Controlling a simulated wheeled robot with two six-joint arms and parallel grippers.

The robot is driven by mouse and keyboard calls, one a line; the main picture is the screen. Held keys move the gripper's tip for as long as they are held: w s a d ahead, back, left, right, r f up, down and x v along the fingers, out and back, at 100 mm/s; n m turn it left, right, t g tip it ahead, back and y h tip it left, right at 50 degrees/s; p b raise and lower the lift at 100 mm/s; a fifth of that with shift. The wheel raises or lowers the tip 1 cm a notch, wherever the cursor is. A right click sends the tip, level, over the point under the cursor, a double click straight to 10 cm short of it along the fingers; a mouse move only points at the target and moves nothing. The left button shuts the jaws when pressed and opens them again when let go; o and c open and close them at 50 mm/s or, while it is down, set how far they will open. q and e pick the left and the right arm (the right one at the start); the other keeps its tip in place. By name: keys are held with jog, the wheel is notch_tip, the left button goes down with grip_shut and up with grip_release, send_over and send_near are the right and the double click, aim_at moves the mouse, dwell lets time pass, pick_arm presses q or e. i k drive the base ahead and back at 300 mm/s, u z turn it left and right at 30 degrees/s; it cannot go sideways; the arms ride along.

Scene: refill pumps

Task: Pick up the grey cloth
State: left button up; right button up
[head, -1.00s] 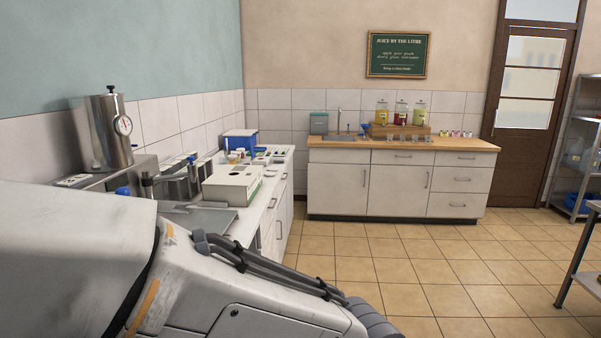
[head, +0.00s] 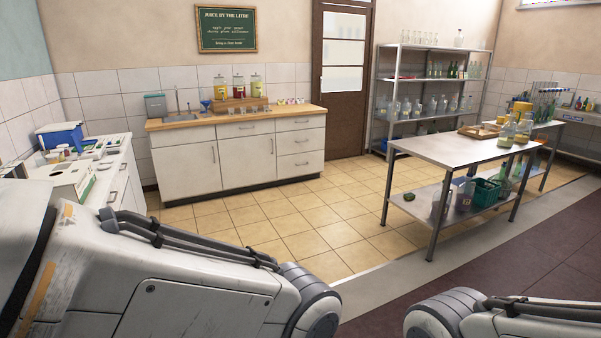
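I cannot make out a grey cloth in the head view. Parts of my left arm fill the lower left and part of my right arm shows at the lower right. Neither gripper is in the picture, so I cannot see their fingers or anything in them.
A wooden-topped counter (head: 240,119) with drink dispensers (head: 238,87) stands at the back wall. A white counter (head: 122,165) runs along the left. A steel table (head: 440,150) with bottles and a green crate (head: 484,191) is at the right, before a shelving rack (head: 436,78). Tiled floor (head: 285,222) between is clear.

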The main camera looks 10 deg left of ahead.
aim_at(110, 152)
jog(key=z, duration=0.1)
jog(key=i, duration=2.6)
jog(key=u, duration=0.25)
jog(key=i, duration=1.95)
jog(key=u, duration=1.65)
jog(key=i, duration=0.95)
jog(key=u, duration=1.25)
jog(key=i, duration=0.45)
jog(key=u, duration=0.25)
